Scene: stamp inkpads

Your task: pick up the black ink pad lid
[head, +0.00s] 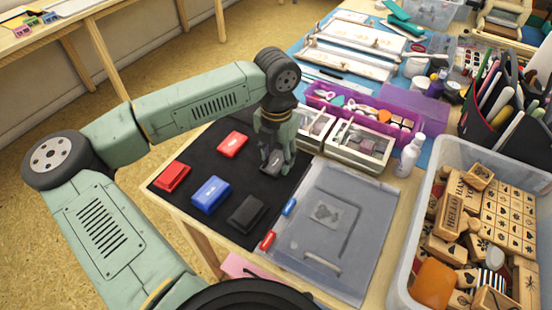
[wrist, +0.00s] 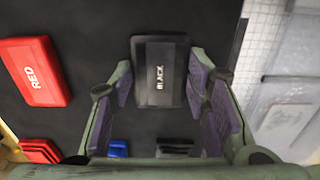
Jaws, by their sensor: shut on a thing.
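The black ink pad lid (wrist: 158,72), with white lettering "BLACK", is between the fingers of my gripper (wrist: 165,95) in the wrist view. The fingers are shut on its two long sides. In the head view my gripper (head: 273,162) points down at the far right part of the black mat, with the dark lid (head: 271,157) partly hidden between its fingers. I cannot tell whether the lid touches the mat. A black ink pad (head: 247,214) sits nearer on the mat; its edge shows low in the wrist view (wrist: 175,145).
On the black mat (head: 195,150) are a red lid (head: 233,145), a red pad (head: 172,176) and a blue pad (head: 211,194). A grey tray (head: 375,220) lies right of the mat. A clear bin (head: 420,190) of wooden stamps is farther right.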

